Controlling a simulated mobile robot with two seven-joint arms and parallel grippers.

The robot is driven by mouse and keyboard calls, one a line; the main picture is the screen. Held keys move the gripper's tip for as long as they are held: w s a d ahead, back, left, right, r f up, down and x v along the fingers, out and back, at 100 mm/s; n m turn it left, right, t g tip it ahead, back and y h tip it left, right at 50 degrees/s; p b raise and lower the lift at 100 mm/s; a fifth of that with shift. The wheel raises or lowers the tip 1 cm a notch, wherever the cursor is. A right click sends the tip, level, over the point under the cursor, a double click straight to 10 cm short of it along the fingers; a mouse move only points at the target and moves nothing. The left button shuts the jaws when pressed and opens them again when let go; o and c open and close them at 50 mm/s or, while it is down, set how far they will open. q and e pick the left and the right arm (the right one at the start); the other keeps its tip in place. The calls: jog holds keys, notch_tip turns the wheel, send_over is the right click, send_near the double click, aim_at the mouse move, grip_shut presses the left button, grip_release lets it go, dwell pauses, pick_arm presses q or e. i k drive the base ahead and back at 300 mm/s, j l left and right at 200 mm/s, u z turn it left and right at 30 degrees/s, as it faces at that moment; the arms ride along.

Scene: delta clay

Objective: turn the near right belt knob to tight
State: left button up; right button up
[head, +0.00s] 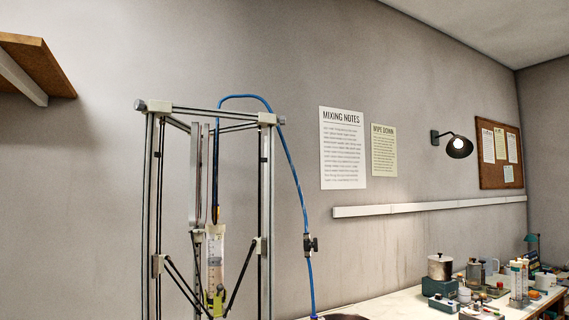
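A tall delta clay printer (158,210) stands left of centre, with dark vertical rods and pale corner blocks at its top. A grey round knob (140,105) sticks out at the top left corner. A smaller grey knob (282,120) sticks out at the top right corner. I cannot tell from this view which of them the task calls near right, nor read any tight mark. The printer's lower part is cut off by the bottom edge. Neither of my grippers is in view.
A blue hose (297,180) arches from the printer's top down its right side, with a dark valve (310,244) on it. A clear syringe-like tube (215,260) hangs inside the frame. A cluttered worktop (390,306) lies at right; a wooden shelf (40,62) is upper left.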

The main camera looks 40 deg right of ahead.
aim_at(282, 120)
jog(key=z, duration=1.3)
jog(key=l+u, duration=0.15)
jog(key=u, duration=0.2)
jog(key=l+u, duration=0.1)
jog(key=u, duration=0.3)
jog(key=l+u, duration=0.25)
jog(key=l, duration=0.2)
jog(key=k+l+u, duration=0.1)
jog(key=l+u, duration=0.15)
jog(key=l, duration=0.15)
jog(key=k+l, duration=0.1)
jog(key=l, duration=0.2)
jog(key=l+u, duration=0.15)
jog(key=l, duration=0.15)
jog(key=k+l, duration=0.15)
jog(key=l, duration=0.15)
jog(key=u, duration=0.05)
